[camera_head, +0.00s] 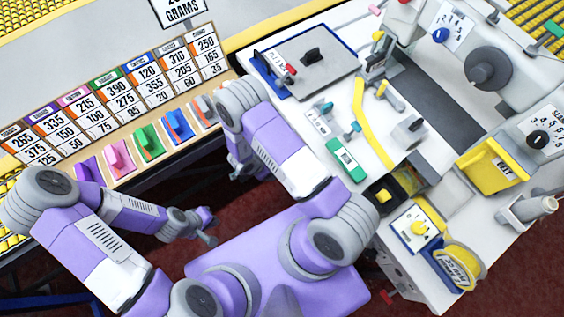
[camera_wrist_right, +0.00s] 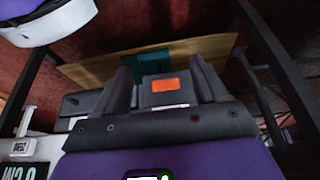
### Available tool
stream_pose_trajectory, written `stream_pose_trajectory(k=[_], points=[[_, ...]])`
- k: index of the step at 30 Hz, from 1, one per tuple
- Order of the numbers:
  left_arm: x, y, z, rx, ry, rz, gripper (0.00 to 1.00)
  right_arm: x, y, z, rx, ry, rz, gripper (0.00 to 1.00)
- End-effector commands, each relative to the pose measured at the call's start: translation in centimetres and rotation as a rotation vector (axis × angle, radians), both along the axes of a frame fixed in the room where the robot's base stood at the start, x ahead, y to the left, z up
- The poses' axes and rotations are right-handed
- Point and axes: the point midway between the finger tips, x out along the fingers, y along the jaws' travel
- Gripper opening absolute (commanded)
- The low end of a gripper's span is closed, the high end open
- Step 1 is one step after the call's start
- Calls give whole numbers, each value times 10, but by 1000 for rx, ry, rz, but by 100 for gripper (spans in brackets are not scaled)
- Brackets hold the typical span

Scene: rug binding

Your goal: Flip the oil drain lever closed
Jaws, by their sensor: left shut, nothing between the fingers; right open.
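A small red lever (camera_head: 388,296) sticks out low on the near side of the white machine; I cannot tell for sure that it is the oil drain lever. My left gripper (camera_head: 209,239) is shut and empty over the dark red floor, left of my purple base and well apart from the machine. My right arm folds up beside the machine's left edge, and its gripper is mostly hidden behind the arm in the head view. In the right wrist view my right gripper (camera_wrist_right: 166,82) is open, its dark fingers apart, with an orange patch showing between them.
The white machine (camera_head: 300,100) fills the right, with a yellow bin (camera_head: 492,166), a green-labelled block (camera_head: 346,159) and a yellow tape roll (camera_head: 458,266). A wooden rack (camera_head: 148,168) with coloured pieces stands at left. Dark red floor lies between.

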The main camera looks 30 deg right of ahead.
Motion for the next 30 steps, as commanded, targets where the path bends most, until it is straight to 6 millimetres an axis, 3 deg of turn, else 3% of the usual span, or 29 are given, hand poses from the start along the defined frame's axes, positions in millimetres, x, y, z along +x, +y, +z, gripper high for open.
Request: stream_pose_trajectory(k=[3,9,15,25,26,30], points=[[0,0,-7,0,0,0,0,2,-27,-2,0,0,-2,72],[0,0,-15,0,0,0,0,4,-62,-5,1,2,-1,72],[0,0,-22,0,0,0,0,5,-68,-25,2,2,1,72],[0,0,-22,0,0,0,0,5,-69,-28,1,0,1,72],[0,0,-22,0,0,0,0,5,-69,-28,1,0,1,71],[0,0,-22,0,0,0,0,5,-69,-28,1,0,1,49]])
